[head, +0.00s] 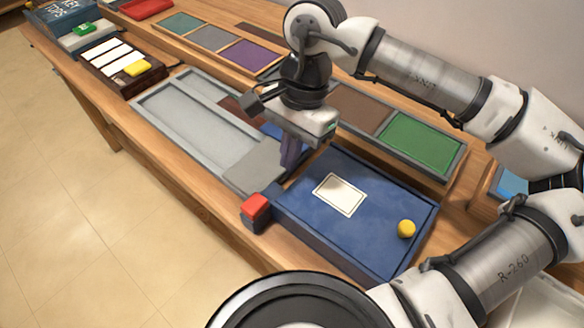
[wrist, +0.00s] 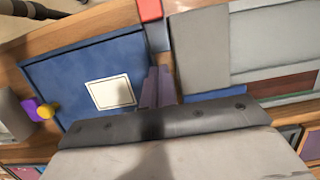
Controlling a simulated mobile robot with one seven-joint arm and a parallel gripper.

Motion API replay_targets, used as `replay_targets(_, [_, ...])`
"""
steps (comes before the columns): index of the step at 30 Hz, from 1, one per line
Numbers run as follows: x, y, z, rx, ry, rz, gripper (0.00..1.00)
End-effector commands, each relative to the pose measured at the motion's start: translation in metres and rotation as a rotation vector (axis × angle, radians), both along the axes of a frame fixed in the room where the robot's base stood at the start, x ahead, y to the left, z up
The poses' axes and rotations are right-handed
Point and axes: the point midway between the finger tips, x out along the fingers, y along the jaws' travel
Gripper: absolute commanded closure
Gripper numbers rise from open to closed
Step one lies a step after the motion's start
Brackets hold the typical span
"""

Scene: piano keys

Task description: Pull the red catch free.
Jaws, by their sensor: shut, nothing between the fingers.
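The red catch (head: 256,206) is a small red block at the front left corner of the blue box (head: 310,222), on a blue-grey block. In the wrist view, the catch (wrist: 150,10) shows at the top edge, partly cut off. The blue box has a cream label (head: 339,195) and a yellow knob (head: 406,229) on its lid. My gripper (head: 285,176) points down by the box's left edge, behind the catch and apart from it. Its purple-grey fingers (wrist: 159,76) are shut and empty. Their tips' height above the surface is hard to tell.
A grey tray (head: 195,125) and a grey plate (head: 255,165) lie left of the box. Behind stand framed panels, one green (head: 420,145), one purple (head: 245,55). A dark box with white keys and a yellow block (head: 138,68) stands far left.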

Motion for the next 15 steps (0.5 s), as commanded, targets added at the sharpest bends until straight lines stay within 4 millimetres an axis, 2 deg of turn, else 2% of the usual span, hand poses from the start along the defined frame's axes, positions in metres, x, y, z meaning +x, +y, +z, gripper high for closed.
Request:
replay_targets(3, [0.006,-0.003,0.026,0.0,-0.002,0.001,1.0])
replay_targets(6, [0.009,-0.006,0.044,0.0,-0.002,0.001,1.0])
replay_targets(10, [0.013,-0.009,0.06,0.0,0.0,0.001,1.0])
replay_targets(15, [0.014,-0.01,0.068,-0.001,0.0,0.001,1.0])
